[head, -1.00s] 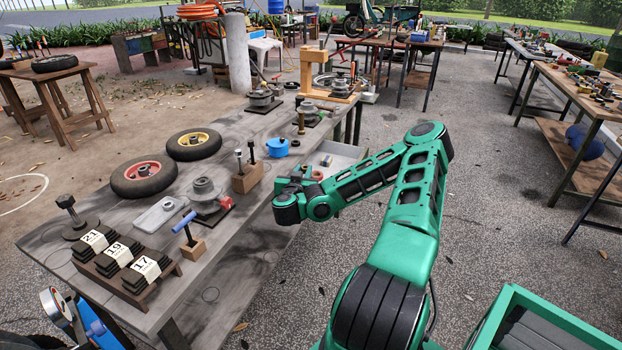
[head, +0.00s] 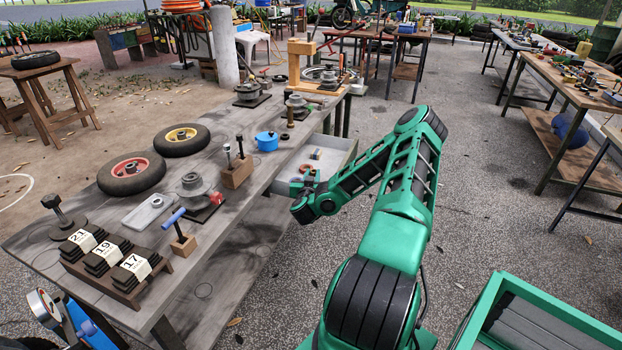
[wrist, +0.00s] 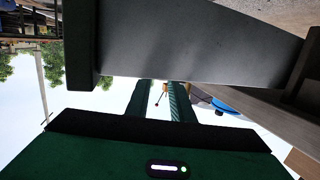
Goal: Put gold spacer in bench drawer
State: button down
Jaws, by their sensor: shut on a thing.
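The bench drawer (head: 341,147) stands pulled out from the right side of the bench, its inside showing light grey. A small ring-like piece (head: 317,153) lies inside it. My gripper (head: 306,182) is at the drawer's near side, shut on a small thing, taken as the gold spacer. The spacer cannot be made out in either view. In the wrist view my two dark fingers (wrist: 158,98) run up to the edge of a large grey panel (wrist: 190,40), which looks like a drawer wall, and their tips are hidden behind it. A reddish spot near the fingers is too small to identify.
A green-framed bin (head: 500,305) is at lower right. Open paving lies right of my arm.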

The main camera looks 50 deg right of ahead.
jog(key=shift+f, duration=0.35)
jog(key=shift+f, duration=0.4)
jog(key=shift+f, duration=0.2)
jog(key=c, duration=1.5)
grip_release()
jog(key=shift+c, duration=0.2)
